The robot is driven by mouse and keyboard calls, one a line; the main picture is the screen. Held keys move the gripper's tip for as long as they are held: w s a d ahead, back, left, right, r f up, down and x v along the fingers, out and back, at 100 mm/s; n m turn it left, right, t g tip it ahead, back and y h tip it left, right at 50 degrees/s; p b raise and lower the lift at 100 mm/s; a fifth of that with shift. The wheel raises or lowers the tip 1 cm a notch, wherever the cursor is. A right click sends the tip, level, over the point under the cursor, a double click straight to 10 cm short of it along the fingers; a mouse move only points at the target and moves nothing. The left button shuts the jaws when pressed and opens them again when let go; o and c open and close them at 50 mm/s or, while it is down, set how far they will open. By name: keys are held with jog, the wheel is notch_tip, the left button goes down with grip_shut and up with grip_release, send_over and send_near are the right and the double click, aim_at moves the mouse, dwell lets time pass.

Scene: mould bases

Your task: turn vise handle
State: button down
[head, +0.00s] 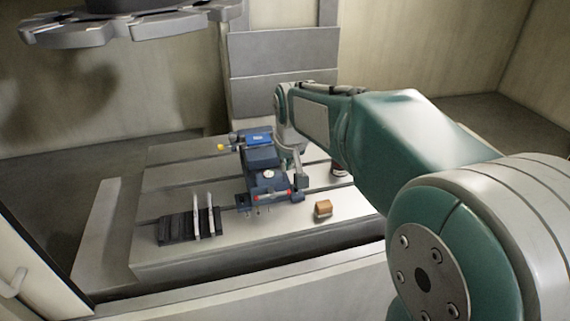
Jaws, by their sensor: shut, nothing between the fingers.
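A blue vise (264,179) stands on the slotted machine table (165,235), its long side running from back to front. My arm reaches in from the right. My gripper (300,183) is small and dark, at the right side of the vise near its front end. It is shut with nothing held. I cannot tell whether it touches the vise or the bar.
A dark rack (176,228) with two pale upright plates (203,217) sits front left. A small orange-brown block (323,208) lies right of the vise. A dark cylindrical object (339,168) is partly hidden behind my arm. A grey tool carousel (130,24) hangs at upper left.

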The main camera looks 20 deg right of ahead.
aim_at(285, 192)
jog(key=x, duration=1)
jog(key=shift+s+f, duration=0.2)
jog(key=shift+f, duration=0.3)
jog(key=shift+d+f+y, duration=0.2)
jog(key=shift+d+y, duration=0.05)
jog(key=shift+y, duration=0.65)
jog(key=y, duration=0.1)
jog(key=f+m+y, duration=0.1)
jog(key=shift+d+y, duration=0.35)
jog(key=shift+y, duration=0.05)
jog(key=y, duration=0.1)
jog(key=f+y, duration=0.1)
jog(key=y, duration=0.1)
jog(key=shift+d+m, duration=0.15)
jog(key=shift+m, duration=0.25)
jog(key=y, duration=0.1)
jog(key=f+y, duration=0.1)
jog(key=y, duration=0.1)
jog(key=shift+m+t, duration=0.3)
jog(key=shift+t, duration=0.1)
jog(key=shift+f+y, duration=0.2)
jog(key=shift+y, duration=0.4)
jog(key=shift+a+f, duration=0.45)
jog(key=shift+f, duration=0.15)
jog(key=shift+a+f, duration=0.2)
